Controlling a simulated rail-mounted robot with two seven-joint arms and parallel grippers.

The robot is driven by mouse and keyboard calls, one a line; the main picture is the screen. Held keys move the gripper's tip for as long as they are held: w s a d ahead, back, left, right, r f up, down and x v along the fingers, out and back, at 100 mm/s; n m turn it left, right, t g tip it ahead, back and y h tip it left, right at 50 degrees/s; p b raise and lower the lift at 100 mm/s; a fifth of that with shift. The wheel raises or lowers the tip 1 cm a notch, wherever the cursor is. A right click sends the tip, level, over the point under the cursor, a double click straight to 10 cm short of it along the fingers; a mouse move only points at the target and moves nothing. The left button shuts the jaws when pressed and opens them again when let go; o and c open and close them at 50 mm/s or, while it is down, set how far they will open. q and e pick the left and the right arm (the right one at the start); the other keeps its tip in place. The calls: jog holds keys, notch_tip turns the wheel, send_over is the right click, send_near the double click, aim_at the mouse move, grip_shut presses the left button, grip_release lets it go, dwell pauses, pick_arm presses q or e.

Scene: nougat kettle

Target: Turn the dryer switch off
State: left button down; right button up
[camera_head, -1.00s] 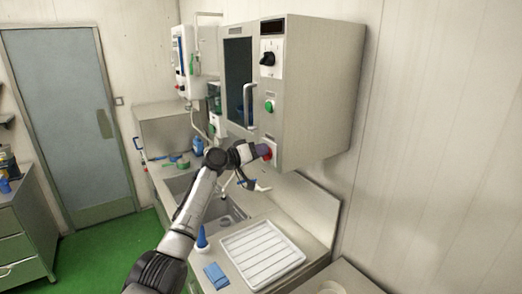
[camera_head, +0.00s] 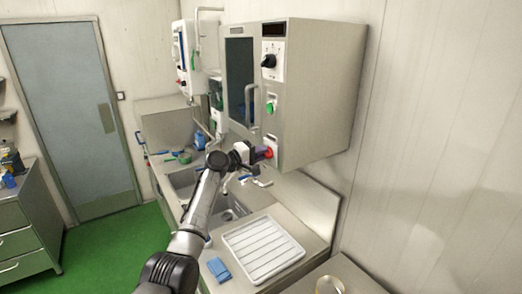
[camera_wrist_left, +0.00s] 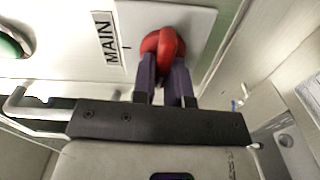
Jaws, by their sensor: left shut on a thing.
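The dryer (camera_head: 320,95) is a grey steel cabinet on the wall in the head view. Its red rotary switch (camera_wrist_left: 163,43) sits on a white plate marked MAIN in the left wrist view. The switch also shows at the cabinet's lower front in the head view (camera_head: 270,152), partly hidden by my gripper. My left gripper (camera_wrist_left: 164,72) is shut on the red switch, with a dark purple finger on each side of its handle. It also shows in the head view (camera_head: 260,153). My right gripper is not in view.
Above the switch are a green button (camera_head: 270,107) and a black dial (camera_head: 268,61). The dryer door handle (camera_head: 250,106) sticks out to the left. Below are a sink (camera_head: 186,180), a white ribbed tray (camera_head: 262,250) and a blue cloth (camera_head: 219,269).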

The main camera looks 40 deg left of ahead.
pick_arm(q)
jog(key=shift+n, duration=0.5)
jog(key=shift+f, duration=0.1)
jog(key=c, duration=1.1)
grip_release()
jog(key=shift+c, duration=0.2)
